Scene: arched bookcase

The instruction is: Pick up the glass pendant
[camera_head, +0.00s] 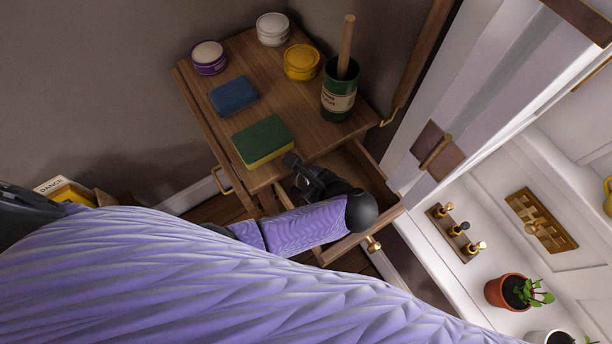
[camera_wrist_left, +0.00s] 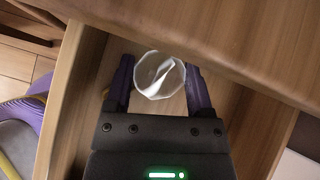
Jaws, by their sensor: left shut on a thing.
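The glass pendant (camera_wrist_left: 150,72) shows in the left wrist view as a clear, faceted round piece with a white streak across it. My left gripper (camera_wrist_left: 158,84) is shut on it, with one purple finger at each side. In the head view my left gripper (camera_head: 296,168) reaches down into the open drawer (camera_head: 385,212) of the wooden cabinet, under the front edge of its top. The pendant is hidden there by the gripper and wrist. My right gripper is not in view.
The cabinet top (camera_head: 225,120) overhangs the drawer's back. On it are a green-yellow sponge (camera_head: 264,141), a blue sponge (camera_head: 234,96), a green pot (camera_head: 339,92) with a wooden handle, and several tins. The white bookcase (camera_head: 455,160) stands to the right.

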